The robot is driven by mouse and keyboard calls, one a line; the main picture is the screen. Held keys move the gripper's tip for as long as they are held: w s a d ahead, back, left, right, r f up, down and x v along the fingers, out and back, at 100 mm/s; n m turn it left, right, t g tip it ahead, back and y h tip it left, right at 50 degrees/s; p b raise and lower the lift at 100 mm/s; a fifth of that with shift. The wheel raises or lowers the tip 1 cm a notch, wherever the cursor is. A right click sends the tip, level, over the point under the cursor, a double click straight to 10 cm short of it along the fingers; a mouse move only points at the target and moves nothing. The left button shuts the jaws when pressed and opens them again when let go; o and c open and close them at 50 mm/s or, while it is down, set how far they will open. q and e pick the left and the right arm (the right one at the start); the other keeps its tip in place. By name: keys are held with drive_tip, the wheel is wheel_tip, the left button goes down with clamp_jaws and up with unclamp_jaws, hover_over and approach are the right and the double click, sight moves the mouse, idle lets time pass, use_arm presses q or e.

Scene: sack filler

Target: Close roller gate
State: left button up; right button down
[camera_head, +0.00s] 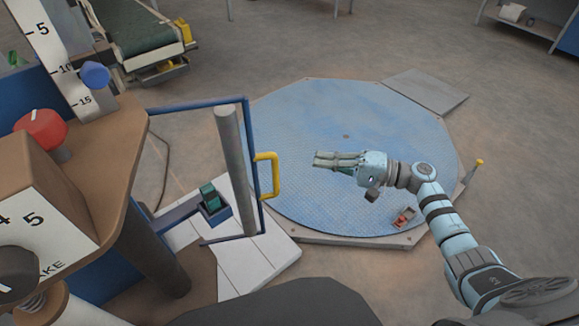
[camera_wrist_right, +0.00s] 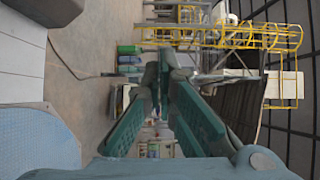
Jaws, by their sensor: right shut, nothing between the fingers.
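The roller gate is a blue tube frame (camera_head: 251,150) with an upright grey roller (camera_head: 228,150) and a yellow handle (camera_head: 274,176) on its right side. It stands out from the brown machine at left, beside the blue round platform. My right gripper (camera_head: 317,160) is shut and empty, to the right of the yellow handle and apart from it, with its fingers pointing left. In the right wrist view its teal fingers (camera_wrist_right: 165,80) come together with nothing held between them. The gate's handle cannot be made out in that view. My left gripper is not in view.
The blue round platform (camera_head: 390,130) lies under my right arm, with a small red object (camera_head: 404,217) near its front edge. White slatted boards (camera_head: 245,265) lie below the gate. The brown machine (camera_head: 110,160) with a red knob (camera_head: 40,129) fills the left. A conveyor (camera_head: 140,30) stands behind.

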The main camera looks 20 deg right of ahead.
drive_tip(key=r+x, duration=0.1)
drive_tip(key=x, duration=0.9)
drive_tip(key=s+p, duration=0.3)
drive_tip(key=s, duration=0.1)
drive_tip(key=shift+a+r, duration=0.1)
drive_tip(key=shift+a, duration=0.25)
